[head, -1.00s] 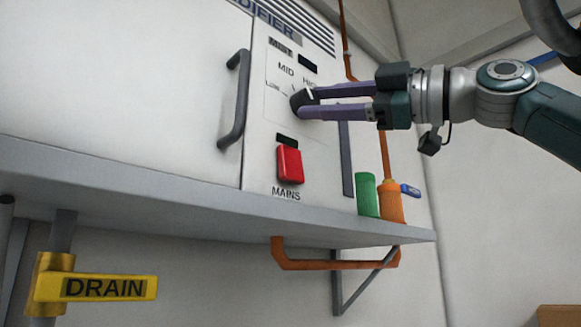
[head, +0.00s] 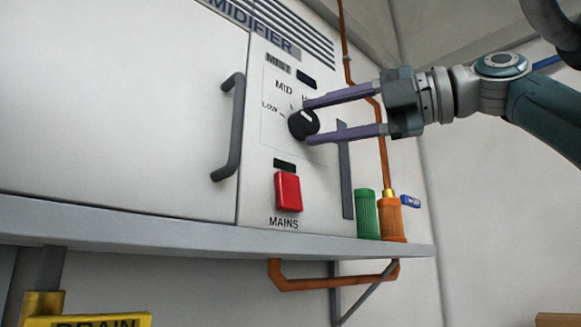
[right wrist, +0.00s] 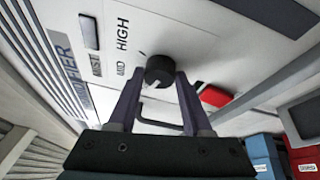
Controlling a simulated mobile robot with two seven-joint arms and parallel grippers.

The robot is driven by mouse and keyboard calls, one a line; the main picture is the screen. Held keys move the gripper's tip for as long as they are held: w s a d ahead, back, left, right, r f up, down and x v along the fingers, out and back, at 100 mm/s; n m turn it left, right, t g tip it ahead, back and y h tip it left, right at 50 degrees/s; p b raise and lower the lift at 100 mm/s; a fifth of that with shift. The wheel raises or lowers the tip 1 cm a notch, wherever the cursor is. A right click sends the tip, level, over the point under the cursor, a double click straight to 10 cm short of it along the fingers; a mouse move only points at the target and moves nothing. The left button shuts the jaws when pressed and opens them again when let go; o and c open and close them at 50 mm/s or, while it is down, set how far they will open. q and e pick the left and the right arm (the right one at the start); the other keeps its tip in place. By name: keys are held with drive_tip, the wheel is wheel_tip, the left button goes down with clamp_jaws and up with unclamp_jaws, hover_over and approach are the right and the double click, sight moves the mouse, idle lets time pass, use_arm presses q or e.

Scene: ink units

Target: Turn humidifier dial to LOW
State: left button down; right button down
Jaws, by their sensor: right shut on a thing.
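The black round dial (head: 303,124) sits on the humidifier's front panel (head: 325,165), under the word MIST. LOW (head: 270,105) and MID (head: 284,86) are readable beside it; the HIGH label is mostly hidden by a finger in the head view but shows in the right wrist view (right wrist: 122,34). The dial's white mark is on its upper right part, on the HIGH side. My right gripper (head: 309,122) has one purple finger above the dial and one below, shut on it. The right wrist view also shows the dial (right wrist: 159,71) between the fingertips. My left gripper is not in view.
A red MAINS switch (head: 288,191) is below the dial. A grey door handle (head: 230,128) is to its left. A green bottle (head: 367,215) and an orange one (head: 391,219) stand on the shelf (head: 180,228). A yellow DRAIN handle (head: 102,321) is at bottom left.

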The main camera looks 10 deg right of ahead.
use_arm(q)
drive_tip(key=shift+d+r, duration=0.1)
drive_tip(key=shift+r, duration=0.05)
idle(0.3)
use_arm(e)
drive_tip(key=shift+c, duration=1.7)
unclamp_jaws()
